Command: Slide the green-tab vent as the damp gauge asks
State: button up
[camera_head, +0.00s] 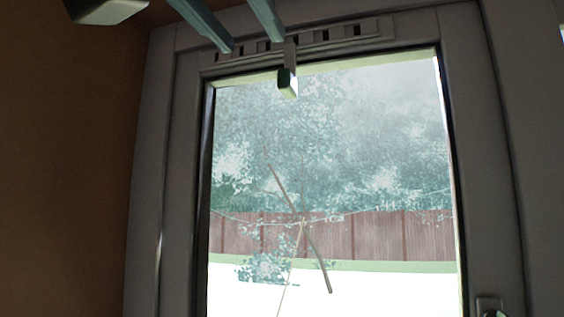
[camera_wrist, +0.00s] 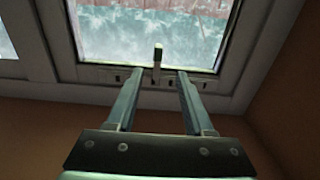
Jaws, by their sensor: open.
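A grey slotted vent (camera_head: 335,33) runs along the top of the window frame, with several dark openings showing. Its tab (camera_head: 288,82) hangs down over the top edge of the glass and has a pale green face. The tab also shows in the wrist view (camera_wrist: 157,54), near the vent's middle. My gripper (camera_head: 256,46) is open and empty. In the head view both fingertips lie left of the tab or overlap the vent. In the wrist view my gripper (camera_wrist: 159,73) has the tab between its fingertips in the picture; I see no contact. I cannot make out a damp gauge.
The window pane (camera_head: 330,160) fills the middle, with a fence and trees outside. A brown wall (camera_head: 65,170) stands at the left. A window handle (camera_head: 491,306) is at the lower right. Room in front of the glass looks free.

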aim_at(284, 76)
jog(key=p+x, duration=0.6)
jog(key=x, duration=0.5)
jog(key=shift+d+r+p, duration=0.15)
jog(key=shift+d+p, duration=0.1)
jog(key=shift+p, duration=0.1)
jog(key=shift+w+d, duration=0.1)
jog(key=shift+w, duration=0.6)
jog(key=shift+s, duration=0.1)
grip_shut()
